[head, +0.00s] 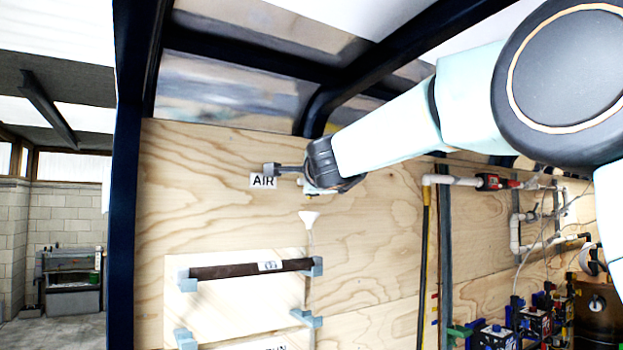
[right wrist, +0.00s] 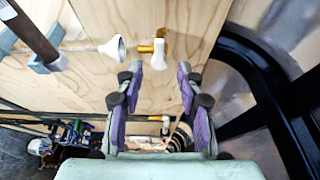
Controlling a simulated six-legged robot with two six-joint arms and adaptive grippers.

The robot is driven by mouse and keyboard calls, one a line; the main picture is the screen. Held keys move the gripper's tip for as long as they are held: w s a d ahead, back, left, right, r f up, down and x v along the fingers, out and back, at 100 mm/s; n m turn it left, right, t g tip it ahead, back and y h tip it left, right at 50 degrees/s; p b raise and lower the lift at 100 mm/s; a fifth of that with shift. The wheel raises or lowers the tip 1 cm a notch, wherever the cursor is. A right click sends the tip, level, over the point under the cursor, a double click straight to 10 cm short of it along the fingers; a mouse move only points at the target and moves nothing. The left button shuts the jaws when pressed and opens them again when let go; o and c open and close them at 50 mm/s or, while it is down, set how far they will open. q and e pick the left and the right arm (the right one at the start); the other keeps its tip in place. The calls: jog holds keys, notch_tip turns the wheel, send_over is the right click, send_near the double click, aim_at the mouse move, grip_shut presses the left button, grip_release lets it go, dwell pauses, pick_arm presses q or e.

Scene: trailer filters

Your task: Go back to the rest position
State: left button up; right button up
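My right arm comes in from the right in the head view, and its gripper (head: 285,170) is raised in front of the plywood wall, partly over the AIR label (head: 263,181). In the right wrist view my right gripper (right wrist: 158,85) is open, with its two purple-padded fingers apart and nothing between them. A white-handled brass fitting (right wrist: 158,58) on the wall lies just beyond the fingertips, apart from them. My left gripper is not in view.
A white funnel (head: 309,218) and a dark bar in grey-blue brackets (head: 250,269) are on the wall below the gripper. Pipes and a red valve (head: 491,182) are at the right. Dark frame beams (head: 345,90) run above the arm.

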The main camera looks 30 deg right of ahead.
jog(key=shift+s+a+f, duration=0.1)
jog(key=shift+s+a, duration=0.05)
jog(key=shift+s, duration=0.3)
jog(key=shift+s, duration=0.1)
jog(key=x, duration=0.7)
jog(key=shift+w, duration=0.35)
dwell(0.6)
jog(key=shift+v, duration=3.7)
jog(key=x, duration=0.7)
